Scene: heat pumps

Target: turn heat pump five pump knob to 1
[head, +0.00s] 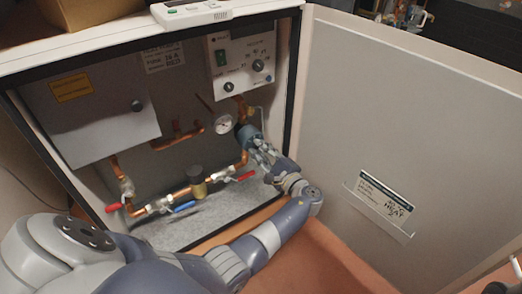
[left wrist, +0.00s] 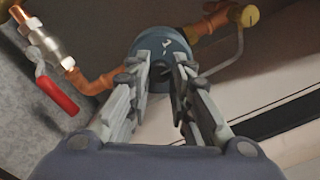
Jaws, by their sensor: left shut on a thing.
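The heat pump cabinet (head: 150,38) stands open, with pipes and valves inside. The round blue-grey pump (head: 247,131) sits on the copper pipe at the cabinet's right side. It also shows in the left wrist view (left wrist: 163,38), straight ahead of the fingers. My left gripper (head: 258,146) reaches the front of the pump; in the left wrist view its fingers (left wrist: 163,72) are shut on the pump knob. The knob is mostly hidden between the fingers, and its setting cannot be read. My right gripper is not in view.
Red-handled valves (head: 243,177) and a blue-handled valve (head: 184,207) sit left of my gripper. A gauge (head: 223,123) and a control panel (head: 240,62) are above. The open door (head: 400,120) stands close on the right.

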